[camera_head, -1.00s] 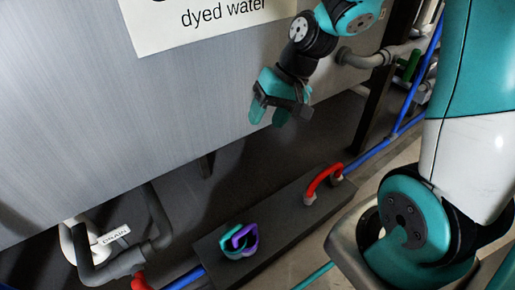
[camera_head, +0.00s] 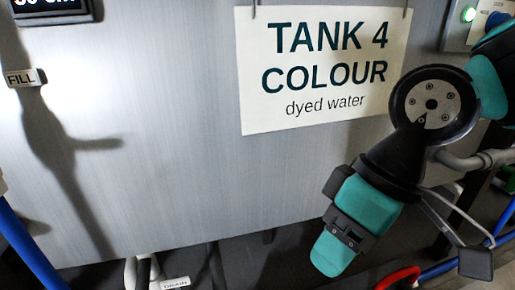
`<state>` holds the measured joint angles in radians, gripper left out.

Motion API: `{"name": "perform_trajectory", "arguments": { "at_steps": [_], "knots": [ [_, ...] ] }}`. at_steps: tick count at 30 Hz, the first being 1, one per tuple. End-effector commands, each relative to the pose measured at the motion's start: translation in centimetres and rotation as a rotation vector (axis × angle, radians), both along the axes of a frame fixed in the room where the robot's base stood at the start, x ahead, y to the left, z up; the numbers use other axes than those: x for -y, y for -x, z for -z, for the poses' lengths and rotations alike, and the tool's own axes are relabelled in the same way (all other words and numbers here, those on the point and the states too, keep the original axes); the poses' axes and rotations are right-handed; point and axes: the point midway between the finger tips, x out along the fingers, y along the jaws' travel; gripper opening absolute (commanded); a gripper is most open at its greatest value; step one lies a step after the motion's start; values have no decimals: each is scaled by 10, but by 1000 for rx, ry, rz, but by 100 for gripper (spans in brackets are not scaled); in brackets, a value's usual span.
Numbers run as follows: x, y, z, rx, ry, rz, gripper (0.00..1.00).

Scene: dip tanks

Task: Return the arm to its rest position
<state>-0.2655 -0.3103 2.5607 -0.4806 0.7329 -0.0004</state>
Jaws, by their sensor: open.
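My arm comes in from the right edge, with its teal and black wrist bent downward. My gripper (camera_head: 334,248) points down and to the left in front of the tank's grey metal wall, below the sign. It is open, and I see nothing held in it. One teal finger shows clearly; the other is not clear from this side.
The tank (camera_head: 170,150) carries a sign (camera_head: 322,115) reading "TANK 4 COLOUR dyed water".

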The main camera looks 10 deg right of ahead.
Motion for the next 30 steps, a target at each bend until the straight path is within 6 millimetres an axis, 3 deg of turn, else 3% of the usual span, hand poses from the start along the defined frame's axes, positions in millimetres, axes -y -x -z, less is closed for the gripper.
{"name": "perform_trajectory", "arguments": {
  "at_steps": [1,30],
  "knots": [
    [0,0,-26,1,-1,0,51],
    [0,-1,-392,0,-1,1,51]
  ]
}}
